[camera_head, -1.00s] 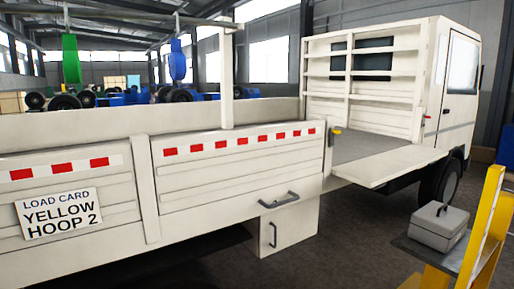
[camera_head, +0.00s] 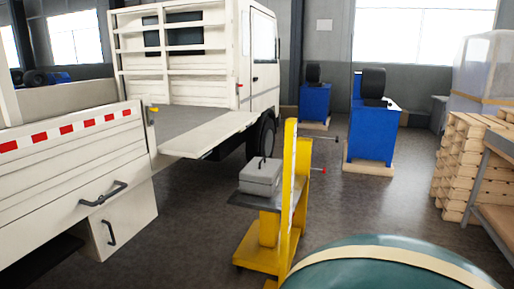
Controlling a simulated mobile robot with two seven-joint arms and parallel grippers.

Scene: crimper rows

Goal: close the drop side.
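A white flatbed truck (camera_head: 265,60) stands at the left and middle. Its front drop side (camera_head: 208,138) hangs out roughly level beside the grey load bed (camera_head: 195,118), behind the cab. The side panel nearer to me (camera_head: 65,150) is upright, with red and white marking strips and a dark handle (camera_head: 103,193). A small yellow-tipped latch part (camera_head: 153,109) shows on the post at the open gap. Neither of my grippers is in view.
A yellow cart (camera_head: 268,225) carrying a grey toolbox (camera_head: 262,176) stands right of the open drop side. A large green rounded object (camera_head: 390,268) with a pale band fills the bottom right. Blue machines (camera_head: 372,130) and stacked pallets (camera_head: 465,165) stand further right. Open floor (camera_head: 375,205) lies between.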

